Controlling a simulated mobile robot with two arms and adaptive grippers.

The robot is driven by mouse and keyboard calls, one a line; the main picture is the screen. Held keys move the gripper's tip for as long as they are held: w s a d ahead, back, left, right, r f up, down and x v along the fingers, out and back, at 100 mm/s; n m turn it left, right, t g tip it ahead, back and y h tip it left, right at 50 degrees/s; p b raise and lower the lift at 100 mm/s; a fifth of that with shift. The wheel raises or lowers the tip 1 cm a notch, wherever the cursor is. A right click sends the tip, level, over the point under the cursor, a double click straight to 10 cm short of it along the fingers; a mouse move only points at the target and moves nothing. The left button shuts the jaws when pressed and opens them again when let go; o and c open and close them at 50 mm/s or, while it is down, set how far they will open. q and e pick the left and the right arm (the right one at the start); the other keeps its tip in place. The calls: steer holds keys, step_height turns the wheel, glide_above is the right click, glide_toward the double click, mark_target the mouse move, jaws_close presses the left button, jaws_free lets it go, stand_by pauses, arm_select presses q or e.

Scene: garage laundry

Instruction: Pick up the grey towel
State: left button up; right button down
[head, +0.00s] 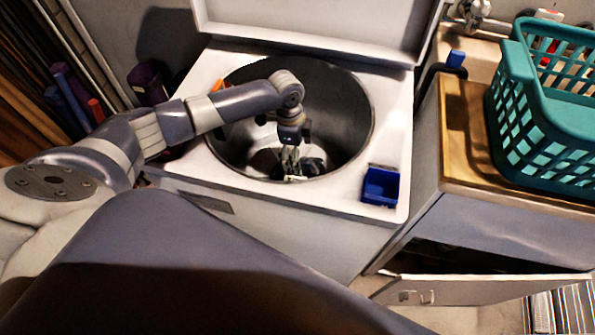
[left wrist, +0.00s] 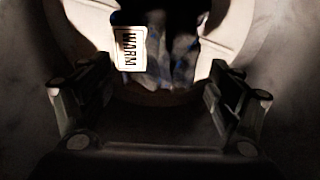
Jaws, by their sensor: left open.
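A dark grey-blue cloth (left wrist: 178,62), likely the grey towel, lies at the bottom of the round metal drum of the open top-loading washer (head: 237,188). It has a pale tag (left wrist: 129,49) reading "WARM". In the head view the cloth (head: 314,167) shows as a dark patch beside my fingers. My left gripper (head: 291,160) reaches down inside the drum. In the left wrist view my left gripper (left wrist: 160,85) is open, with its fingers apart on either side and the cloth ahead between them. Contact cannot be told. My right gripper is not in view.
The drum wall surrounds my left gripper closely. The raised lid (head: 310,25) stands behind. A blue tray (head: 381,186) sits on the washer's front right corner. A teal basket (head: 550,110) stands on the wooden counter (head: 463,130) at right. A cabinet door (head: 480,289) hangs open below.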

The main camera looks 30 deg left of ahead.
mark_target(312, 167)
arm_select(q)
step_height(312, 167, down, 4)
steer(key=shift+w+d+f, duration=0.1)
steer(key=shift+f, duration=0.15)
steer(key=shift+c, duration=0.6)
steer(key=shift+r, duration=0.1)
steer(key=c, duration=1.8)
jaws_close()
